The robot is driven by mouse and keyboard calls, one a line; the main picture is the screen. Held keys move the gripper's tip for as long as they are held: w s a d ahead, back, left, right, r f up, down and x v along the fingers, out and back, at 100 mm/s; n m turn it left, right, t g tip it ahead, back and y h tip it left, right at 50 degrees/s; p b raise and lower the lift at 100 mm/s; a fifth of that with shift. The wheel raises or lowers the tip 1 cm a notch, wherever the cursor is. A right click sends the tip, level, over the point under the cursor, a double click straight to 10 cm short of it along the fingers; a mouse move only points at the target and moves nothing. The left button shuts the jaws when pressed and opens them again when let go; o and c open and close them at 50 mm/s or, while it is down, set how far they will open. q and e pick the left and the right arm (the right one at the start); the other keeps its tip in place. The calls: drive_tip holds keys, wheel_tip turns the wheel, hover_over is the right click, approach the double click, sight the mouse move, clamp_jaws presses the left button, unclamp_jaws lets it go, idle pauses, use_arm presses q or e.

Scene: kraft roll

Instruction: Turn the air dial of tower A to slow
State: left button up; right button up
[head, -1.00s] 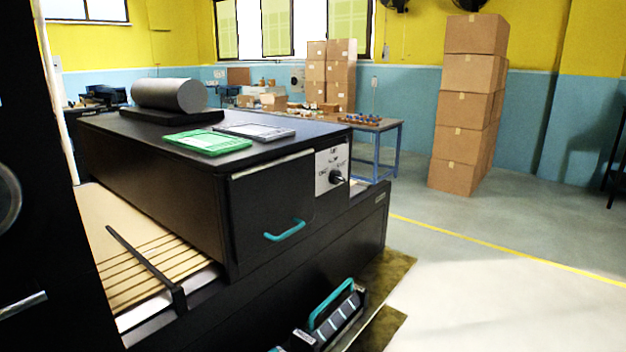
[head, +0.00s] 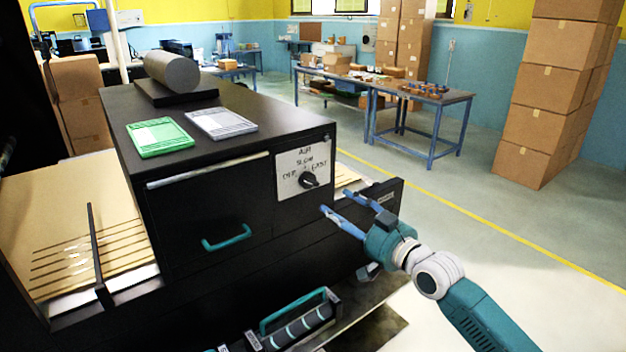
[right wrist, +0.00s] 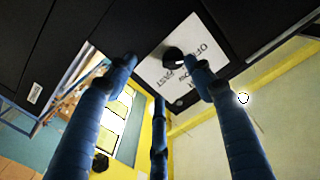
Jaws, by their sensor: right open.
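The air dial (head: 309,180) is a black knob on a white plate (head: 290,165) at the right of a black cabinet's front. The plate reads AIR, with SLOW at the top, OFF at left and FAST at right. Which mark the knob points to is unclear. No tower letter is readable. My right gripper (head: 336,202) is open and empty, just below and right of the dial, apart from it. In the right wrist view the knob (right wrist: 173,57) shows between the spread blue fingertips, beyond them. My left gripper is not in view.
A teal drawer handle (head: 227,238) is left of the dial. A teal-handled roller unit (head: 293,318) sits low in front. Green (head: 160,136) and grey (head: 221,123) panels lie on top. Floor at the right is open.

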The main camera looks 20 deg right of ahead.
sight(312, 186)
use_arm(q)
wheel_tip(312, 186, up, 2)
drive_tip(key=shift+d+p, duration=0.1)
drive_tip(key=shift+p, duration=0.8)
use_arm(e)
drive_tip(key=x, duration=0.3)
drive_tip(key=r+x, duration=0.1)
drive_tip(key=x, duration=0.3)
drive_tip(key=r+x, duration=0.1)
drive_tip(key=x, duration=0.2)
drive_tip(key=shift+w+a+r, duration=0.15)
drive_tip(key=shift+w+a, duration=0.1)
drive_tip(key=shift+a, duration=0.25)
drive_tip(key=shift+c, duration=0.3)
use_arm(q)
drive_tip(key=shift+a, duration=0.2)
use_arm(e)
drive_tip(key=c, duration=1)
